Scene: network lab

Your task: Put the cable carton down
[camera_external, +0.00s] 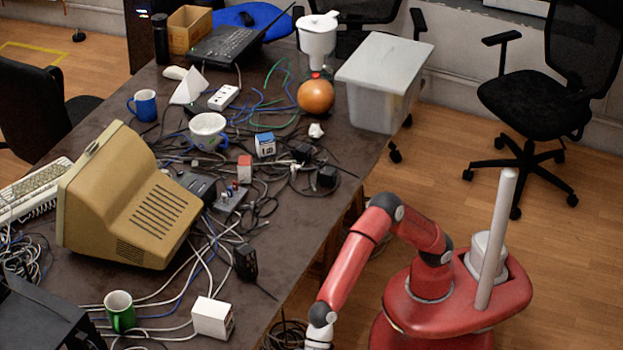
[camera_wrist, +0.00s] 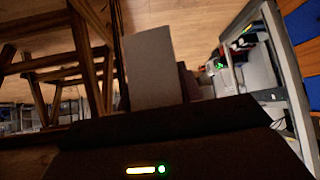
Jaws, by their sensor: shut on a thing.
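The cable carton (camera_wrist: 152,68) shows in the wrist view as a plain grey-brown box face standing up beyond the dark body of my gripper (camera_wrist: 187,82). My gripper is shut on it; the jaw contact is mostly hidden behind the gripper body. In the external view my red arm reaches down to the bottom edge, beside the right side of the table (camera_external: 290,262). The wrist end is cut off there, so neither the jaws nor the held carton shows in that view.
The table carries a beige monitor (camera_external: 125,200), a green mug (camera_external: 119,311), a small white box (camera_external: 213,318) and many tangled cables. A grey bin (camera_external: 383,85) stands at its far right corner. An office chair (camera_external: 535,100) is at right. Wooden legs (camera_wrist: 88,60) show in the wrist view.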

